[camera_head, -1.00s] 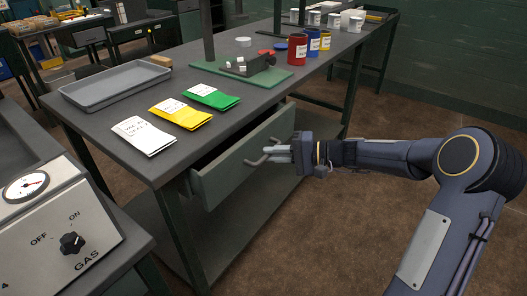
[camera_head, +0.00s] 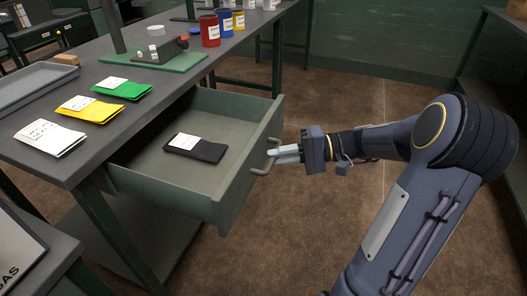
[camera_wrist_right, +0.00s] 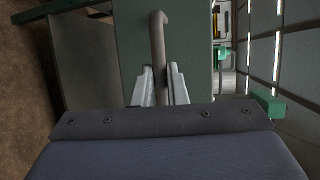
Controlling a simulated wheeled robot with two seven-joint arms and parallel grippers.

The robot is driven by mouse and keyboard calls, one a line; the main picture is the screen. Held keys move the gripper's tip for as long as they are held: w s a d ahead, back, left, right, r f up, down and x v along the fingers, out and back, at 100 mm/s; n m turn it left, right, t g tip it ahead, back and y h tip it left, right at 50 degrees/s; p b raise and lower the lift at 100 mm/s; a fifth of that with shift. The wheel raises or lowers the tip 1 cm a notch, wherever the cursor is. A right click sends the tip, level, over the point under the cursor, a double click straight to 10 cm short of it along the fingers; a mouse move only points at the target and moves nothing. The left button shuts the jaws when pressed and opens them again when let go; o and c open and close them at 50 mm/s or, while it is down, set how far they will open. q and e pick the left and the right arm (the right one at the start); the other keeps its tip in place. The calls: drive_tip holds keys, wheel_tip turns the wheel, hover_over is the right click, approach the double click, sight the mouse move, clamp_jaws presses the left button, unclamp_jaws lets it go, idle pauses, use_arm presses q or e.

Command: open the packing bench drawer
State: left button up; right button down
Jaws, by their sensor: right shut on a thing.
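The packing bench (camera_head: 185,95) is a dark-topped bench on the left of the head view. Its green drawer (camera_head: 235,192) is pulled well out to the right, and its inside shows. A black packet with a white label (camera_head: 195,148) lies in the drawer. The drawer's grey bar handle (camera_head: 262,169) is on its front. My right gripper (camera_head: 276,155) is shut on the handle. In the right wrist view the handle (camera_wrist_right: 158,45) runs between the two fingers (camera_wrist_right: 160,88). My left gripper is not in view.
White (camera_head: 50,138), yellow (camera_head: 90,106) and green (camera_head: 122,88) packets lie on the bench top, near a grey tray (camera_head: 30,85). Red, blue and yellow tins stand farther back. The brown floor (camera_head: 320,225) right of the drawer is clear.

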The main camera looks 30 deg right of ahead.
drive_tip(key=shift+s+d, duration=0.4)
drive_tip(key=shift+s, duration=0.2)
drive_tip(key=c, duration=1.5)
unclamp_jaws()
drive_tip(key=shift+o, duration=0.2)
drive_tip(key=p+v, duration=0.1)
drive_tip(key=v, duration=0.7)
drive_tip(key=shift+p, duration=0.3)
drive_tip(key=shift+w+a, duration=0.1)
drive_tip(key=shift+a, duration=0.05)
